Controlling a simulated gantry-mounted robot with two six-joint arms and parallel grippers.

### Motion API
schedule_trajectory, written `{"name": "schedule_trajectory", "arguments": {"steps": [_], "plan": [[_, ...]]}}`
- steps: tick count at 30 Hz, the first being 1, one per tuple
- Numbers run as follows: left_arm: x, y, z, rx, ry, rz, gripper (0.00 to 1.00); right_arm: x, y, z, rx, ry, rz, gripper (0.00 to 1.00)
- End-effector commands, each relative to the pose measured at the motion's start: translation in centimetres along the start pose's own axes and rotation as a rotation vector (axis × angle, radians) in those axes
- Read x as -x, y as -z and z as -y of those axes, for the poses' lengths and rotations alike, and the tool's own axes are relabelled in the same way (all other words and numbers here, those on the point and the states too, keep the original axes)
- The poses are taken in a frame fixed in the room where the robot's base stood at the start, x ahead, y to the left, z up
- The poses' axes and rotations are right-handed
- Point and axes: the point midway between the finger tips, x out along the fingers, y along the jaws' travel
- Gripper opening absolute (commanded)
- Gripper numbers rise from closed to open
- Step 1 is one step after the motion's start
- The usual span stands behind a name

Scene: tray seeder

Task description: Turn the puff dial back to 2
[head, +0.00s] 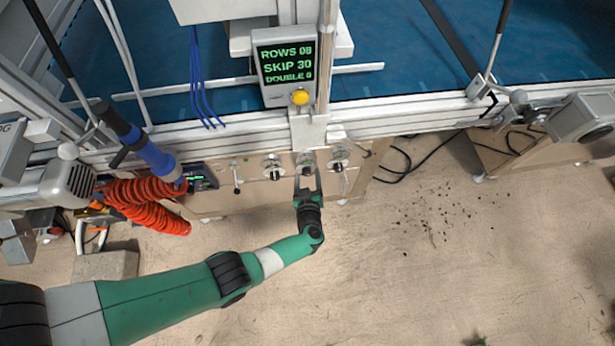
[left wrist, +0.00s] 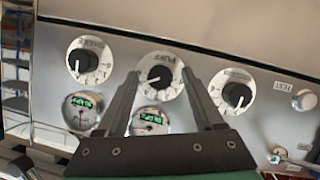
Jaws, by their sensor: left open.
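The puff dial (left wrist: 160,76), a black knob on a white round scale marked PUFF, is the middle one of three dials on the panel. It also shows in the head view (head: 306,160). A light mark on its knob points left and slightly down; I cannot read which number it meets. My left gripper (head: 308,182) is open just in front of this dial. In the left wrist view its two fingers stand to the left and right of the knob, with a gap on each side, and hold nothing. My right gripper is not in view.
A similar dial stands on each side, left (left wrist: 90,60) and right (left wrist: 233,92). Two gauges with green readouts (left wrist: 80,111) sit below. A display (head: 286,66) with a yellow button hangs above the panel. A red coiled hose (head: 145,205) lies to the left.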

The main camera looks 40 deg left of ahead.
Motion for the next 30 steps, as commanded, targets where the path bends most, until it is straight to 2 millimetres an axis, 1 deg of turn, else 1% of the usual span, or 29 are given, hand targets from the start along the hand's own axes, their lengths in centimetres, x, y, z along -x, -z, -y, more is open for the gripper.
{"name": "schedule_trajectory", "arguments": {"steps": [3, 4, 8, 9, 11, 12, 15, 23, 30], "plan": [[0.05, 0.05, -0.02, 0.0, 0.0, 0.0, 0.69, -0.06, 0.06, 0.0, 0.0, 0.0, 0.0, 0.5], [0.05, 0.05, -0.02, 0.0, 0.0, 0.0, 0.65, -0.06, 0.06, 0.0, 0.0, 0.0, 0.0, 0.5], [0.07, 0.04, -0.02, 0.0, 0.0, 0.0, 0.42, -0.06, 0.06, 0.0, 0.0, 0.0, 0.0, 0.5], [0.07, 0.04, -0.01, 0.0, 0.0, 0.0, 0.35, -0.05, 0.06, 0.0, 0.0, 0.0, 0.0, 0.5], [0.07, 0.03, -0.01, 0.0, 0.0, 0.0, 0.24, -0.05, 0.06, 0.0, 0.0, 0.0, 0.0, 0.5], [0.07, 0.03, -0.01, 0.0, 0.0, 0.0, 0.17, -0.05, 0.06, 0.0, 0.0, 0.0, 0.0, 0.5], [0.07, 0.02, -0.01, 0.0, 0.0, 0.0, 0.0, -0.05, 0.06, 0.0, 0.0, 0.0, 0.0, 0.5], [0.08, 0.01, 0.02, 0.008, -0.003, 0.0, 0.0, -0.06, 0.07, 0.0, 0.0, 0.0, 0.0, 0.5], [0.09, 0.03, 0.08, 0.079, -0.033, 0.0, 0.0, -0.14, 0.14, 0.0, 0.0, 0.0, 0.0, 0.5]]}}
